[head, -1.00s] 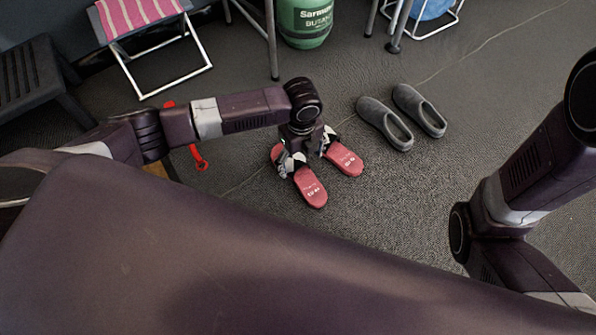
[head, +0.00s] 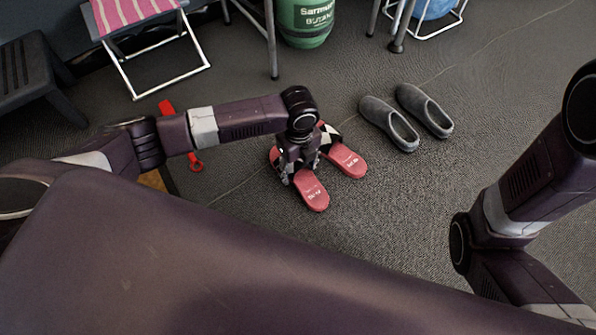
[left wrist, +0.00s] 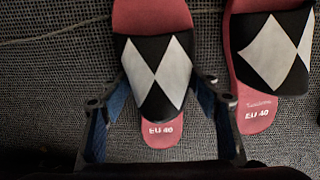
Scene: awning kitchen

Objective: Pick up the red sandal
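A pair of red sandals with black straps and white diamonds lies on the grey floor. In the head view, the nearer sandal (head: 313,192) is partly hidden under my left gripper (head: 298,168); the other sandal (head: 347,161) is to its right. In the left wrist view, my left gripper (left wrist: 160,112) is open, one finger on each side of the left sandal (left wrist: 160,134), near its strap. The right finger lies in the gap beside the right sandal (left wrist: 257,113). I cannot tell whether the fingers touch the sandal. My right gripper is out of view.
Grey slip-on shoes (head: 389,124) lie to the right of the sandals. A red object (head: 195,162) lies to the left. A folding stool (head: 150,50), a dark stool (head: 35,83) and a green gas bottle (head: 305,22) stand behind.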

